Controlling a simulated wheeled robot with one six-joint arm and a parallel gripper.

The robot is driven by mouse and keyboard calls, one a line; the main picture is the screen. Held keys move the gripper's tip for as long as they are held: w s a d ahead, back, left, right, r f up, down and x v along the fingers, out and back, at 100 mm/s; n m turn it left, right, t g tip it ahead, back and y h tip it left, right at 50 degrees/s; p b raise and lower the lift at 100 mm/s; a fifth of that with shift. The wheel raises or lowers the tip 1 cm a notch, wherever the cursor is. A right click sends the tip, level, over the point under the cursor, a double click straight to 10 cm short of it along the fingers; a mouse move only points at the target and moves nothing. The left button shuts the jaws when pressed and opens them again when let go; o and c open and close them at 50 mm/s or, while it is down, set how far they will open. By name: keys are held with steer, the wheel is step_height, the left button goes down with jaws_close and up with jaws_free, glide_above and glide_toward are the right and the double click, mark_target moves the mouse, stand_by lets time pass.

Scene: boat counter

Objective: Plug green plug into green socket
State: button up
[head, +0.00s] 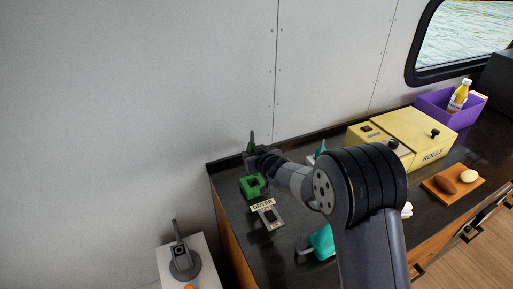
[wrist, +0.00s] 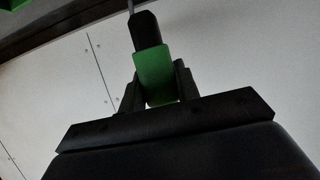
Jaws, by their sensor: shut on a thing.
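My gripper (head: 260,158) is above the far left part of the dark counter, shut on the green plug (head: 249,148). In the wrist view the plug's green body (wrist: 154,75) sits between the fingers (wrist: 162,88), with a black part and a thin grey piece beyond it. The green socket (head: 252,187) stands on the counter just below and in front of the gripper, beside a "DRYER" sign. The plug is apart from it, higher up. A green patch (wrist: 12,4) at the wrist view's top left corner may be the socket; too little shows to tell.
The DRYER piece (head: 266,211) is close to the socket. A teal object (head: 321,241) lies nearer the front. My arm hides the counter's middle. A yellow ROLLS box (head: 412,140), purple bin (head: 433,109) and orange board (head: 443,191) are at right. The wall is close behind.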

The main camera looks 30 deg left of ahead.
steer(key=shift+s+d+r, duration=0.1)
steer(key=shift+f+b, duration=0.45)
steer(key=shift+f, duration=0.1)
steer(key=shift+f+b, duration=2.05)
steer(key=shift+f, duration=0.35)
steer(key=shift+f+b, duration=1.7)
steer(key=shift+f, duration=0.4)
steer(key=o, duration=1.1)
steer(key=shift+r, duration=0.1)
steer(key=b+v, duration=0.2)
steer(key=v, duration=0.8)
steer(key=shift+s+d+r, duration=0.1)
steer(key=shift+s+d, duration=0.15)
steer(key=shift+d, duration=0.05)
